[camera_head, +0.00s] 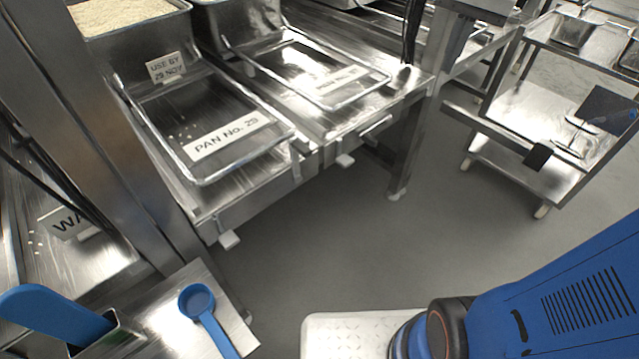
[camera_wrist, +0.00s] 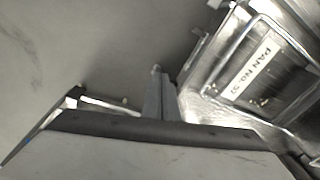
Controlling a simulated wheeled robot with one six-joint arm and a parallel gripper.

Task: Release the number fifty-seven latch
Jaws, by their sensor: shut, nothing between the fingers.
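The pan labelled 57 (camera_head: 290,62) lies on the steel bench at upper centre in the head view, its label blurred by glare. It also shows at right in the wrist view (camera_wrist: 275,88), where the label reads PAN No. 57. A pale bar-like fitting (camera_head: 376,127) sits on the bench front below this pan; I cannot tell for certain that it is the latch. My gripper (camera_wrist: 158,82) is shut and empty in the wrist view, left of the pan and apart from it in the picture.
Pan No. 29 (camera_head: 165,112) lies to the left, with a white tab (camera_head: 229,240) below its front. Rice fills a container (camera_head: 188,12) behind. A blue scoop (camera_head: 197,300) lies at lower left. A steel cart (camera_head: 545,165) stands right. The floor between is clear.

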